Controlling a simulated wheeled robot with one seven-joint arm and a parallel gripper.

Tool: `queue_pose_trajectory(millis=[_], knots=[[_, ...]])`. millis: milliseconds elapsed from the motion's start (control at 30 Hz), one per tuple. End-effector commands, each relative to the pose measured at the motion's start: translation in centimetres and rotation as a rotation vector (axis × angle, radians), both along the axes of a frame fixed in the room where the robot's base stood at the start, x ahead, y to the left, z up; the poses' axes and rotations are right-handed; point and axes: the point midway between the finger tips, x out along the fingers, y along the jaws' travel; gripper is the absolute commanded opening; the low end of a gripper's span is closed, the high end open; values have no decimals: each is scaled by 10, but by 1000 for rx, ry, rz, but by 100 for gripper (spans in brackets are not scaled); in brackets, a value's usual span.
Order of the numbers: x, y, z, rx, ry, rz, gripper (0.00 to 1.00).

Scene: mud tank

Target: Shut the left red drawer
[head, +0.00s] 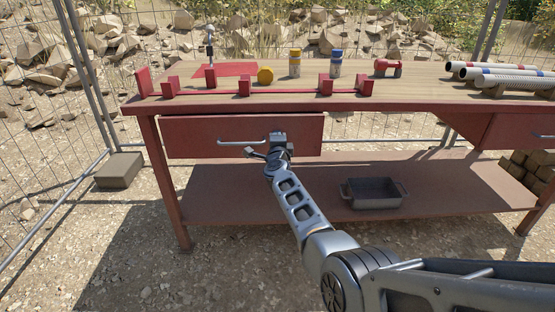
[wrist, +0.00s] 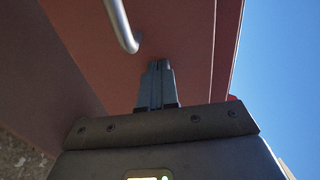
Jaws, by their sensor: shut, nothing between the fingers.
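The left red drawer (head: 190,140) is under the left end of the workbench top, with a grey bar handle (head: 241,142) on its front. Its front looks close to the bench frame; I cannot tell from here whether a gap stays. My gripper (head: 278,137) is shut and empty, just right of the handle in the head view. In the wrist view the shut fingers (wrist: 157,80) point at the red drawer front (wrist: 175,35), and the handle (wrist: 122,25) is left of them. The fingertips are at or very near the drawer front; contact is unclear.
The bench top (head: 420,95) holds red blocks, yellow and blue cans (head: 336,65), a red tool (head: 387,68) and pipes (head: 500,75). A metal tray (head: 373,194) sits on the lower shelf (head: 460,190). Another red drawer (head: 515,132) is at the right. Wire fencing stands behind.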

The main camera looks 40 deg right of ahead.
Motion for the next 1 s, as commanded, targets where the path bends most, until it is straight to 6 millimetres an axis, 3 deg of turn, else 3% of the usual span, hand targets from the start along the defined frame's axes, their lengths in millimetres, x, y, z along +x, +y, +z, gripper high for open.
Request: queue_pose_trajectory(millis=[333,1000], knots=[[22,-16,-1,0,0,0,0],[21,-19,5,-3,0,0,0]])
